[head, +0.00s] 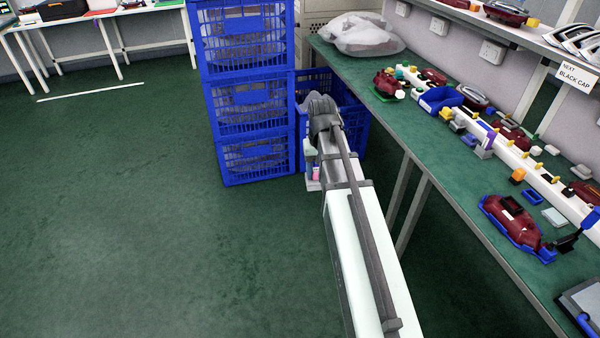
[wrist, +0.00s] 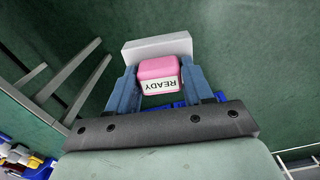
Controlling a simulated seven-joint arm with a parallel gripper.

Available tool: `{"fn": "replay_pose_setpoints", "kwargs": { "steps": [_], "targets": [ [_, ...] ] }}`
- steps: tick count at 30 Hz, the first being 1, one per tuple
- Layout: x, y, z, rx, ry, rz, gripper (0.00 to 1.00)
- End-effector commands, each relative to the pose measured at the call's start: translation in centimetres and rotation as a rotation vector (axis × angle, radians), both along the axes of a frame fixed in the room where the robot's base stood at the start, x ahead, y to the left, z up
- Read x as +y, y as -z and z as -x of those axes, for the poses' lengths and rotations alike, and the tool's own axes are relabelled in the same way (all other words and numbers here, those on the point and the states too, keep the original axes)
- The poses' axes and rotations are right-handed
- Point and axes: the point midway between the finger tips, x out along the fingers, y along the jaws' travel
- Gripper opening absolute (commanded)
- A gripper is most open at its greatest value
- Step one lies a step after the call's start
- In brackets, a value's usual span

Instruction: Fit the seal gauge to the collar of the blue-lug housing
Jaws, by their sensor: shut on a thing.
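My gripper (wrist: 160,78) is shut on a pink block (wrist: 158,68) with a white label reading READY. A pale grey bar (wrist: 157,46) lies across the far end of the fingers; I cannot tell if it is part of the held piece. In the head view my gripper (head: 312,176) hangs over the floor, left of the bench and in front of the blue crates. Several dark red housings stand on the bench. The nearest housing (head: 512,222) has blue parts along its base. I cannot make out which has the blue lug, nor its collar.
A green-topped bench (head: 470,235) runs down the right, with a white rail (head: 520,160), yellow pegs and small loose parts. Blue crates (head: 253,105) are stacked beyond my gripper. A sign (head: 575,80) reading BLACK CAP hangs from the shelf. The floor at left is clear.

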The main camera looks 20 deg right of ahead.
Motion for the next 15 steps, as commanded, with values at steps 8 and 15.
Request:
{"fn": "replay_pose_setpoints", "kwargs": {
  "steps": [8,15],
  "targets": [
    [-8.2,-0.3,1.5,-0.003,0.135,0.0,0.19],
    [-15.0,-0.6,3.4,-0.007,0.248,0.002,0.19]
  ]
}}
